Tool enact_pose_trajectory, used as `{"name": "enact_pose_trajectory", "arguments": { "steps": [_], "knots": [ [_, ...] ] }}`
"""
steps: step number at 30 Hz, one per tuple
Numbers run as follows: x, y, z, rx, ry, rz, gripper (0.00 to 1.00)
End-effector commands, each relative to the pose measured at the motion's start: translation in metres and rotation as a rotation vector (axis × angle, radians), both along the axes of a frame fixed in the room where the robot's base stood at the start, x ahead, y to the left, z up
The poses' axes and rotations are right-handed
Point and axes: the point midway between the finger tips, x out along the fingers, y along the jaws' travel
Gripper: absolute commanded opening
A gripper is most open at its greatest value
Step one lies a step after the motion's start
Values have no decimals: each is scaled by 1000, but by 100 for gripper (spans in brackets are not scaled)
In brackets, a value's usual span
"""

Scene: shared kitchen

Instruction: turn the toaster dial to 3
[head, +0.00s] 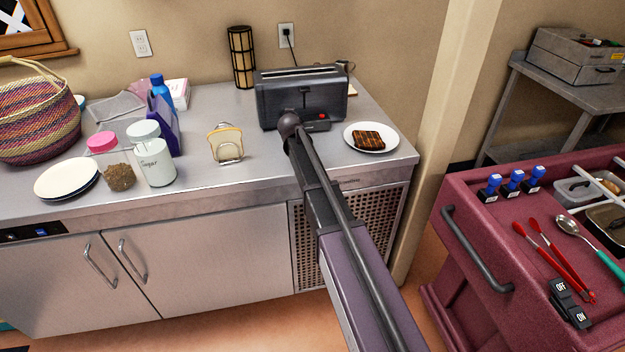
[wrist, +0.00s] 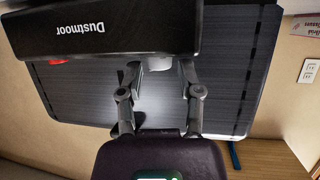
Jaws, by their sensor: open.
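The dark grey toaster (head: 300,93) stands at the back of the steel counter, with a small red part (head: 323,116) low on its front. My arm reaches to the toaster's front and hides part of it, including the dial, in the head view. In the wrist view the toaster's dark body (wrist: 80,92) fills much of the picture, with a "Dustmoor" label. My gripper (wrist: 159,72) is open, its two fingers on either side of a pale grey knob-like part (wrist: 158,64), probably the dial. I cannot tell whether the fingers touch it. No dial number or pointer is readable.
A plate with a grilled slice (head: 368,140) lies right of the toaster. A toast rack (head: 226,143), jars (head: 155,163), bottles and a woven basket (head: 38,115) stand to the left. A dark lamp (head: 242,57) is behind. A maroon cart (head: 470,205) stands at right.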

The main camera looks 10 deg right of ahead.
Motion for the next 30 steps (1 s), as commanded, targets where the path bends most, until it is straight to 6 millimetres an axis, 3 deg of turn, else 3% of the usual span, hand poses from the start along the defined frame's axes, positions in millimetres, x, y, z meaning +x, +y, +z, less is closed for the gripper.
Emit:
{"name": "enact_pose_trajectory", "arguments": {
  "steps": [17,30],
  "knots": [
    [2,4,0,-1,0,-191,46],
    [5,8,0,0,0,-435,46]
  ]
}}
